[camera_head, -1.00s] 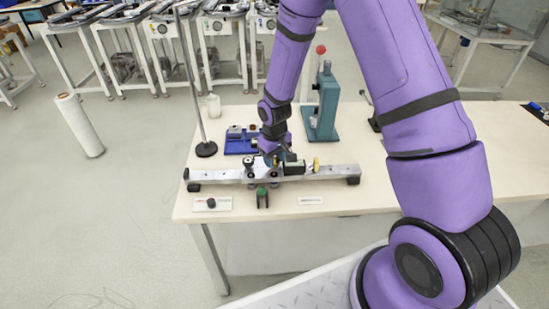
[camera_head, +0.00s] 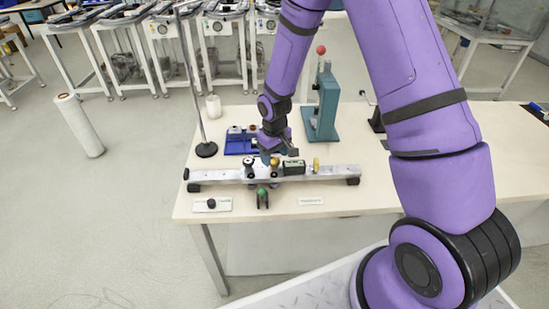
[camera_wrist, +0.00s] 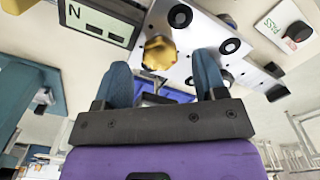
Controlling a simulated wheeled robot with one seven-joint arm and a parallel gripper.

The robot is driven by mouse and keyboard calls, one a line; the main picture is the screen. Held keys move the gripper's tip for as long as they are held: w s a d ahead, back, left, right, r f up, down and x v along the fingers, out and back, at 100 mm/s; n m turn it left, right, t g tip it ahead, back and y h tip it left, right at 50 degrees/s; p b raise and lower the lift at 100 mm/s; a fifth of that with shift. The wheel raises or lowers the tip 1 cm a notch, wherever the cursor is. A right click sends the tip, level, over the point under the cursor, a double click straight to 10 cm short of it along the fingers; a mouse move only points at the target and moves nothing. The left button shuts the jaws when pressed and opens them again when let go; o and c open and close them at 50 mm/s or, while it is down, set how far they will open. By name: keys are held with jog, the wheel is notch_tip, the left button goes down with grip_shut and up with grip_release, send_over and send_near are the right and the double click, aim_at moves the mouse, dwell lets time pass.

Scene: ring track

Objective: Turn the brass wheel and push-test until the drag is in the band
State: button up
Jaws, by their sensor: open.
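The brass wheel (camera_wrist: 158,52) is a small lobed knob on the silver carriage plate (camera_wrist: 195,45). In the wrist view it shows just past and between the two blue fingertips of my gripper (camera_wrist: 162,63). The fingers are apart, and neither visibly touches the wheel. In the head view my gripper (camera_head: 272,153) is above the brass wheel (camera_head: 274,161) on the carriage, which sits on the long metal rail (camera_head: 220,175). A display box (camera_wrist: 100,22) beside the wheel shows the letter N; its reading is cut off. It also shows in the head view (camera_head: 293,167).
A green-topped black fixture (camera_head: 262,196) stands in front of the rail. A card with a dark knob (camera_head: 212,204) and another card (camera_head: 310,201) lie near the front edge. A blue tray (camera_head: 238,141), a teal press (camera_head: 323,105) and a stand (camera_head: 206,149) are behind.

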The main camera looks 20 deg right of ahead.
notch_tip(320, 180, up, 9)
dwell(0.3)
jog(key=shift+r, duration=0.15)
dwell(0.3)
notch_tip(320, 180, up, 13)
jog(key=m+t, duration=0.1)
jog(key=t, duration=0.1)
send_over(274, 161)
jog(key=s+d, duration=0.3)
jog(key=s, duration=0.2)
jog(key=s+d+r+m+t, duration=0.1)
jog(key=s+r, duration=0.7)
jog(key=s, duration=0.4)
jog(key=s+d+r+m+t, duration=0.2)
jog(key=s+r, duration=0.6)
jog(key=s, duration=0.4)
jog(key=shift+d+r, duration=0.15)
